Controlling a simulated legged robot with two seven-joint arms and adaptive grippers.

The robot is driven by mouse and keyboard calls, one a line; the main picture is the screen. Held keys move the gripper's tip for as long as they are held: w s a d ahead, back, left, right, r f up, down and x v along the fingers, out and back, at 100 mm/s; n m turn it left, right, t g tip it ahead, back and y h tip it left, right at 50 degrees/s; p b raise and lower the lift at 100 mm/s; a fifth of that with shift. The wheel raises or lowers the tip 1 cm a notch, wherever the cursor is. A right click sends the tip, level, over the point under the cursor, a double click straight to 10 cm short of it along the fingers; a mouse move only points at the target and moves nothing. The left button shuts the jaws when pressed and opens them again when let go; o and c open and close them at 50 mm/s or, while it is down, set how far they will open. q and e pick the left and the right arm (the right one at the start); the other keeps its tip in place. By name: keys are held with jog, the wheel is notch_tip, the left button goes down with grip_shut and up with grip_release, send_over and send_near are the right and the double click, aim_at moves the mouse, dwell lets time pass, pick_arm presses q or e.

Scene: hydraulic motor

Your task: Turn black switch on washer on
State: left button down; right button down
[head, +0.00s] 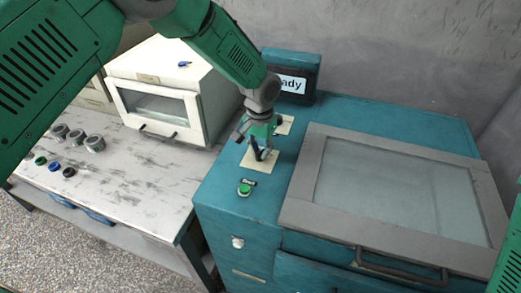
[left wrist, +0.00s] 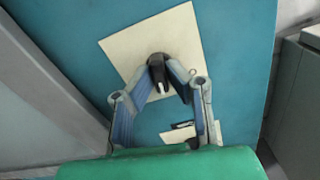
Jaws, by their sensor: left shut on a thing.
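The teal washer (head: 225,190) has a grey-framed glass lid (head: 300,190) and two cream plates on its top left. My left gripper (head: 262,153) reaches down over the front cream plate (head: 246,160). In the left wrist view its fingers (left wrist: 163,82) are closed around a black switch (left wrist: 157,68) that stands on this plate (left wrist: 130,50). In the head view the switch is mostly hidden by the fingers. The second plate (head: 287,122) lies behind, and the left wrist view shows a black part on it (left wrist: 180,134). My right gripper is out of view.
A green button (head: 244,189) with a small black label is in front of the switch plate. A display (head: 291,84) reading "...ady" stands behind. At left are a white oven (head: 206,110) and a worn table (head: 130,165) with metal cylinders (head: 76,137) and coloured knobs.

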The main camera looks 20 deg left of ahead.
aim_at(260, 151)
pick_arm(q)
jog(key=m, duration=0.7)
jog(key=shift+s+f, duration=0.1)
jog(key=shift+s, duration=0.05)
dwell(0.4)
jog(key=c, duration=1.6)
grip_release()
jog(key=shift+r, duration=0.35)
notch_tip(260, 151, up, 11)
jog(key=shift+r, duration=0.1)
